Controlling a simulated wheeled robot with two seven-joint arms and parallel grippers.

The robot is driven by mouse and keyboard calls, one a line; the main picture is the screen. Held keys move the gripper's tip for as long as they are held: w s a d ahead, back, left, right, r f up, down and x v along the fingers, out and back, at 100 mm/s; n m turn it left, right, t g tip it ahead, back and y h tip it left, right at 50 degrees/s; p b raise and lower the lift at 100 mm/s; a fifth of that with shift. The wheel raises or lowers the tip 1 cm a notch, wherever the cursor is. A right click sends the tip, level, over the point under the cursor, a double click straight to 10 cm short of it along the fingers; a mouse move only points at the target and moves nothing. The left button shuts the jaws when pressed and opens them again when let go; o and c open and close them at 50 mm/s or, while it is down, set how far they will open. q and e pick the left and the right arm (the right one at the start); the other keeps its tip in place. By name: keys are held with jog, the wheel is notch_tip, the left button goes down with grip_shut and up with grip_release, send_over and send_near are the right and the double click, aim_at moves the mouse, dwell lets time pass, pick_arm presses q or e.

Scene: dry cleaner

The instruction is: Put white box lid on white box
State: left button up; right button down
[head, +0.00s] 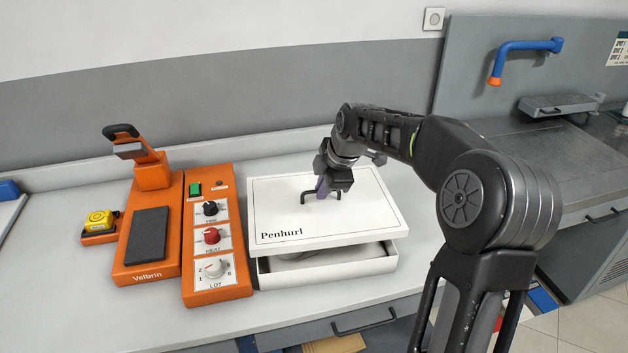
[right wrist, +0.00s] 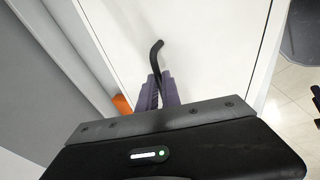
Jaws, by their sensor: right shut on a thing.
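The white box lid (head: 282,208), marked "Penhurl" and fitted with a dark handle (head: 309,198), is over the white box (head: 335,266). A gap shows along the lid's front edge, and part of the box's inside is visible there. The lid hides the rest of the opening, so I cannot tell whether its back edge touches the box. My right gripper (head: 323,188) is shut on the lid's handle. In the right wrist view, the purple fingers (right wrist: 160,90) are around the black handle (right wrist: 156,56) above the white lid (right wrist: 120,28). My left gripper is not in view.
An orange control panel (head: 216,289) with knobs stands close to the box's left side. An orange press (head: 151,186) and a yellow button (head: 100,220) are farther left. The counter (head: 60,310) is clear at the front left. A blue pipe (head: 525,46) is at the back right.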

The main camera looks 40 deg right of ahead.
aim_at(325, 205)
jog(key=shift+s, duration=0.1)
jog(key=shift+f, duration=0.2)
jog(key=shift+f+b, duration=1.9)
jog(key=shift+f, duration=0.85)
jog(key=shift+f+b, duration=0.25)
jog(key=shift+b, duration=0.1)
jog(key=shift+f+b, duration=1.1)
jog(key=shift+b, duration=0.2)
dwell(0.6)
jog(key=c, duration=1.5)
grip_release()
